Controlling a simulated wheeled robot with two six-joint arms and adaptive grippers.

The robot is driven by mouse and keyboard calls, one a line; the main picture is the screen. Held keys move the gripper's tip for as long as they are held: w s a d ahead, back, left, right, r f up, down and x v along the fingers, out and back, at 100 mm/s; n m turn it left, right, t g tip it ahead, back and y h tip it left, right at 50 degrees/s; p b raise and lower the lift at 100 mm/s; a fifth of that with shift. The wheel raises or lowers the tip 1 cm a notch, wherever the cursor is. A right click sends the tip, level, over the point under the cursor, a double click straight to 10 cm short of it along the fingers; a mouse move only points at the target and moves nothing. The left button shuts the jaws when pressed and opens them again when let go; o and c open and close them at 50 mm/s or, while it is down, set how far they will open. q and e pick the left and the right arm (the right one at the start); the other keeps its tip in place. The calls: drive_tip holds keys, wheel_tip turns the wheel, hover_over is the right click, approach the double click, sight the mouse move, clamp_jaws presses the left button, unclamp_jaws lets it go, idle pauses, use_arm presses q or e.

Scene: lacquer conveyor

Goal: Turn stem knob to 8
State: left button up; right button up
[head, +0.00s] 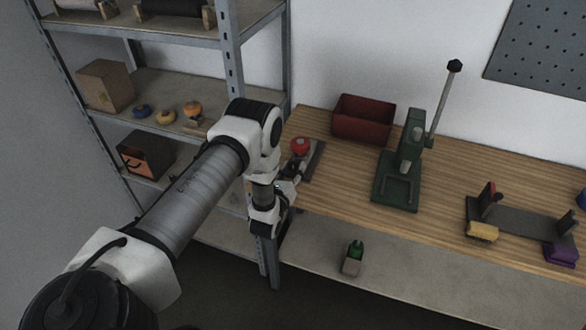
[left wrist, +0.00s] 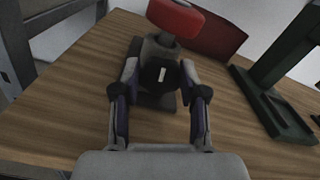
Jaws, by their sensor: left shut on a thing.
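A small device with a red round top (head: 300,146) stands at the left end of the wooden bench. In the left wrist view its red top (left wrist: 176,17) sits on a grey body above a black stem knob (left wrist: 153,79) that faces me. A short white mark on the knob's face stands nearly upright. No numbers can be read around it. My left gripper (left wrist: 160,72) is shut on the stem knob, one finger on each side. In the head view my left gripper (head: 287,187) is low at the bench's left edge, and the knob is hidden there.
A dark red bin (head: 363,119) stands behind the device. A green lever press (head: 397,190) stands to its right. A grey fixture (head: 525,222) with yellow and purple blocks is farther right. A metal shelf rack (head: 228,50) stands at the left. Bare bench wood lies between device and press.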

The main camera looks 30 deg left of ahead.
use_arm(q)
drive_tip(key=shift+f, duration=0.1)
drive_tip(key=o, duration=1.1)
drive_tip(key=shift+o, duration=0.2)
drive_tip(key=v, duration=0.7)
drive_tip(key=shift+s, duration=0.25)
